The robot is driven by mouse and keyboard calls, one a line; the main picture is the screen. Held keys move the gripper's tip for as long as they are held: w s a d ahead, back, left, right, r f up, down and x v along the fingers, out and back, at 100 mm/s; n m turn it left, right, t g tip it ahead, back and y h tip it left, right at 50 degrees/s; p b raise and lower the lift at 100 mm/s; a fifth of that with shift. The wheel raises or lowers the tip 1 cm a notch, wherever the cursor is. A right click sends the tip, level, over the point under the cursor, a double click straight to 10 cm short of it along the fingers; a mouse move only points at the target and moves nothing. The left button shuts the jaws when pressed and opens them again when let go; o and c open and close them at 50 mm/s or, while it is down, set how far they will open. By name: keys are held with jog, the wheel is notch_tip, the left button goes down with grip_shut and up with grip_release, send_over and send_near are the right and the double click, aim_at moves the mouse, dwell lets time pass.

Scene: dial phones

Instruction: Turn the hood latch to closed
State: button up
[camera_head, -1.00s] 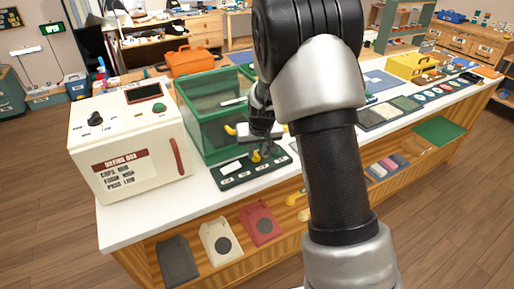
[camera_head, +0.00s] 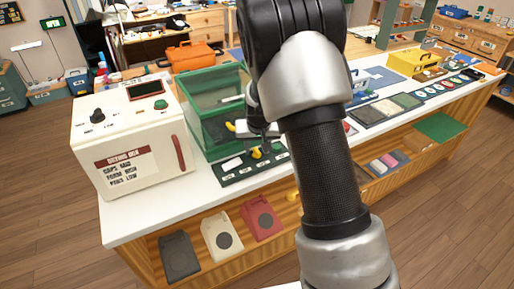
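The green see-through hood (camera_head: 208,106) stands on the white counter, left of my arm. A small yellow piece (camera_head: 231,127) shows at its front right; I cannot tell whether it is the hood latch. A dark green panel (camera_head: 230,174) with white labels lies in front of the hood and carries another yellow knob (camera_head: 257,153). My gripper (camera_head: 264,146) points down over the back of this panel, close to the yellow knob. I cannot tell whether it touches the knob. Its fingertips are small and partly hidden, so their opening is unclear.
A cream drying box (camera_head: 130,140) with a black dial and red handle stands left of the hood. My arm hides the counter's middle. Trays (camera_head: 380,110) and a yellow toolbox (camera_head: 417,63) sit to the right. The counter's front strip (camera_head: 150,214) is clear.

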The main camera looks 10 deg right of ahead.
jog(key=p+v, duration=0.2)
jog(key=v, duration=1.5)
jog(key=shift+r, duration=0.15)
jog(key=shift+s, duration=0.1)
jog(key=s+r+p, duration=0.5)
jog(key=s+r, duration=0.5)
jog(key=s, duration=0.3)
jog(key=s+d+r+n+t+p, duration=0.1)
jog(key=s+r+p, duration=0.4)
jog(key=s+r, duration=0.5)
jog(key=s, duration=0.3)
jog(key=shift+s+d+r+p, duration=0.3)
jog(key=shift+s+r+p, duration=0.05)
jog(key=shift+s, duration=0.05)
